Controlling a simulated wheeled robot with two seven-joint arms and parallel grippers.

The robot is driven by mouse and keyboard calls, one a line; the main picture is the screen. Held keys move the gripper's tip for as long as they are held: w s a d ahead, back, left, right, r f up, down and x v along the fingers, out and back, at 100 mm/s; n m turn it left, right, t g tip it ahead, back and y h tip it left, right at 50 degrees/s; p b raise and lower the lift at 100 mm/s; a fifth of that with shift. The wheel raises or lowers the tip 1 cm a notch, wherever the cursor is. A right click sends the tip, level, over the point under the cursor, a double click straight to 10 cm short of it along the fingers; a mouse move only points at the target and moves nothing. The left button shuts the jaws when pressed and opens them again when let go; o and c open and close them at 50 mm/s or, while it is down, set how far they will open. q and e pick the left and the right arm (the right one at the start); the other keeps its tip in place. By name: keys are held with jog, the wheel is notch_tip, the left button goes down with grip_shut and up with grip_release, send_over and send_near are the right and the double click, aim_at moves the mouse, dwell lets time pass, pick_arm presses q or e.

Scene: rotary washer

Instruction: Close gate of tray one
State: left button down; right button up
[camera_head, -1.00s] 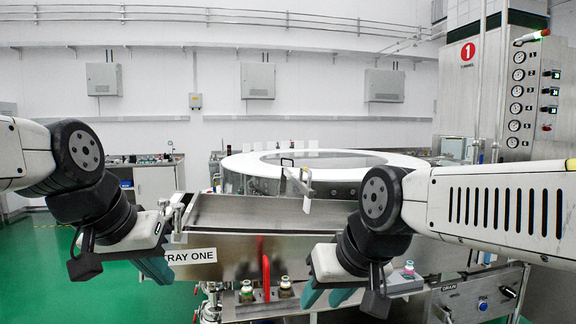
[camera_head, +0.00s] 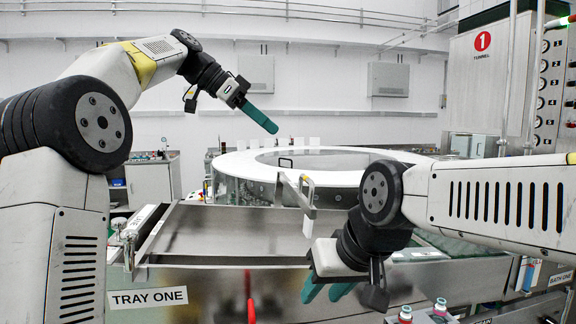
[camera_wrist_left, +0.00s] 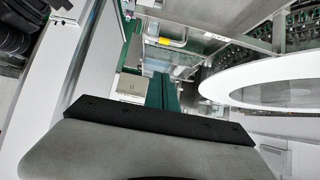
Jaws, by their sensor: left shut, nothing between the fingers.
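Tray one is a shallow steel tray (camera_head: 215,232) with a "TRAY ONE" label (camera_head: 148,297) on its front. A narrow metal flap (camera_head: 292,188) with a light upright handle (camera_head: 307,205) stands tilted at the tray's far right, beside the round washer. It looks like the gate. My left gripper (camera_head: 262,120) is raised well above the tray, left of and above the flap. Its teal fingers are shut and empty; they also show in the left wrist view (camera_wrist_left: 160,92). My right gripper (camera_head: 327,291) hangs low in front of the tray, fingers apart, touching nothing visible.
The round washer with a white rim (camera_head: 235,163) stands behind the tray. A red handle (camera_head: 250,310) and bottle caps (camera_head: 405,312) are at the front below. My right arm covers the tray's right side.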

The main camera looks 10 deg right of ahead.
pick_arm(q)
jog(key=a+f+x, duration=0.1)
jog(key=f+x, duration=0.1)
jog(key=x, duration=1)
jog(key=shift+a+f, duration=0.2)
jog(key=shift+a, duration=0.1)
jog(key=shift+s, duration=0.1)
notch_tip(320, 180, down, 12)
jog(key=a, duration=0.1)
jog(key=shift+a+f, duration=0.2)
jog(key=shift+f, duration=0.05)
jog(key=shift+s, duration=0.1)
